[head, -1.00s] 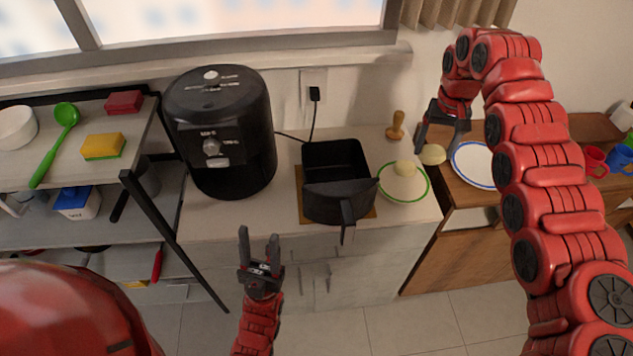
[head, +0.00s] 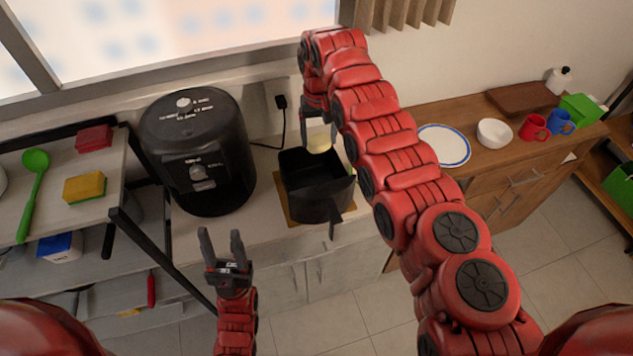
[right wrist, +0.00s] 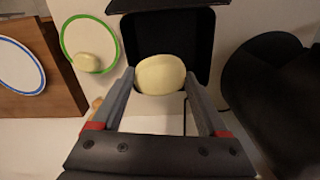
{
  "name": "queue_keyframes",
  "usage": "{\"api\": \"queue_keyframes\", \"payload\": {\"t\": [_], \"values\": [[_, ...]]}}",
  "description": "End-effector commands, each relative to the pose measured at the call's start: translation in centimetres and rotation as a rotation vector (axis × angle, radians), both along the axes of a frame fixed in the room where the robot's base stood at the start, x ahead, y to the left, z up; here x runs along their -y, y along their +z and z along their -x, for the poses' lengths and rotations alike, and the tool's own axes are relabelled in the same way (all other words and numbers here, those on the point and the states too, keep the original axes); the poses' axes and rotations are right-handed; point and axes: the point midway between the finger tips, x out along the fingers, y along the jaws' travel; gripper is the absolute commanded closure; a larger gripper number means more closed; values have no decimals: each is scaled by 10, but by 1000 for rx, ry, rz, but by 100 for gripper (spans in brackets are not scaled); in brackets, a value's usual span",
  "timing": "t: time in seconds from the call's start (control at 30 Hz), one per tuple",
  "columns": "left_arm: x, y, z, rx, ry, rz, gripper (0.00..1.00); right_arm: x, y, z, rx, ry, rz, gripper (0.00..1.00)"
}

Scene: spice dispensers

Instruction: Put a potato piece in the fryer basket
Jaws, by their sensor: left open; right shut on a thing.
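My right gripper (right wrist: 158,108) is shut on a pale yellow potato piece (right wrist: 161,74). In the right wrist view this piece overlaps the black fryer basket (right wrist: 203,30). In the head view the held potato piece (head: 319,143) shows near the back edge of the fryer basket (head: 318,206), above it or just behind it; the exact height is hard to tell. A second potato piece (right wrist: 87,62) lies on a green-rimmed plate (right wrist: 66,47), which my right arm mostly hides in the head view. My left gripper (head: 222,245) is open and empty, in front of the counter.
The black air fryer body (head: 198,150) stands left of the basket on the counter. A blue-rimmed plate (head: 444,146), white bowl (head: 494,133) and mugs stand on the wooden cabinet at right. A shelf with a sponge (head: 85,187) is at left.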

Motion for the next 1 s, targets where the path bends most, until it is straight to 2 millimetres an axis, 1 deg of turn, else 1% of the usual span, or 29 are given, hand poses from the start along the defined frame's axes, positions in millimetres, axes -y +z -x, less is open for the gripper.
{"api": "queue_keyframes", "payload": {"t": [0.17,0.3,0.4,0.53,0.77,0.8,0.87,0.9,1.0], "values": [[0,3,0,0,0,0,50,1,-18,1,-5,0,1,79],[0,3,0,0,0,0,50,0,-36,1,-3,0,0,79],[0,-1,0,0,0,0,50,0,-48,1,-1,1,0,79],[0,-2,0,0,0,0,50,0,-55,1,-3,1,1,79],[0,-2,0,0,0,0,50,0,-55,1,-2,1,0,79],[0,-2,0,0,0,0,50,0,-55,1,-1,0,0,18],[0,-2,0,0,0,0,50,0,-55,1,-1,0,0,7],[0,-2,0,0,0,0,50,0,-55,0,-1,0,0,0],[0,-2,0,0,0,0,50,0,-55,0,-1,0,0,0]]}}
